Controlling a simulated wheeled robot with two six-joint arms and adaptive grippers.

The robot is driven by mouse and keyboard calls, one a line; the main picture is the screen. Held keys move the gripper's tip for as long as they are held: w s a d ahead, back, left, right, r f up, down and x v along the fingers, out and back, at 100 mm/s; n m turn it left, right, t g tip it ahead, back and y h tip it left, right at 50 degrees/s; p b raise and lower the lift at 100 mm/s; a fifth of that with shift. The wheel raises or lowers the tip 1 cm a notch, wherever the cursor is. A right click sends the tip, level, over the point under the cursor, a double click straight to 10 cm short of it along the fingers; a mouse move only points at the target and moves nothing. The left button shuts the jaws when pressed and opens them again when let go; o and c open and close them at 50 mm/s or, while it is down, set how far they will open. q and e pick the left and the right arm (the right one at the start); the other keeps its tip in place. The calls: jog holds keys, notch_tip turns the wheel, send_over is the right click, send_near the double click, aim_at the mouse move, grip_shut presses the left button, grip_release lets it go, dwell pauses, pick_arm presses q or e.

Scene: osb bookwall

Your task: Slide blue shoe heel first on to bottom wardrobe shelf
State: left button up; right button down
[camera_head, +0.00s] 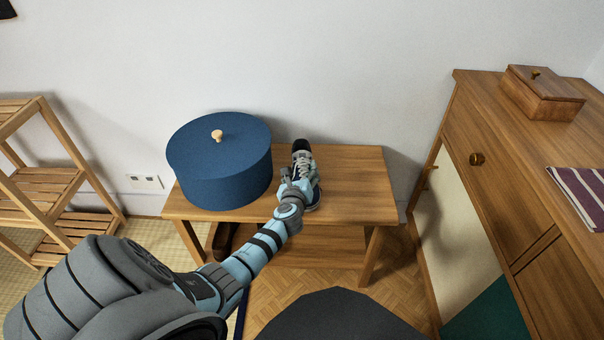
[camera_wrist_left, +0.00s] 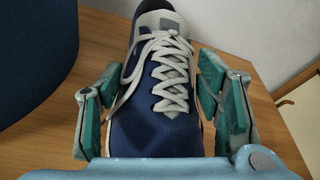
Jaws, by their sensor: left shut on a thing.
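The blue shoe (camera_head: 302,160), navy with pale laces, sits upright on the wooden bench (camera_head: 352,180). Its dark opening points to the wall and its toe points towards me. My left gripper (camera_head: 297,184) is over the shoe and shut on it. In the left wrist view the green-padded fingers stand on either side of the shoe (camera_wrist_left: 155,130), with the laces between and beyond them. The sole is mostly hidden. My right gripper is not in view. I cannot tell which piece is the wardrobe.
A round blue box (camera_head: 220,165) with a knob stands left of the shoe. A slatted wooden rack (camera_head: 45,185) is at far left. A wooden cabinet (camera_head: 490,150) at right carries a small box (camera_head: 541,95) and a striped cloth (camera_head: 580,192). The bench's right part is clear.

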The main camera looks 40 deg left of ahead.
pick_arm(q)
jog(key=shift+f, duration=0.1)
jog(key=o, duration=1.4)
jog(key=shift+o, duration=0.2)
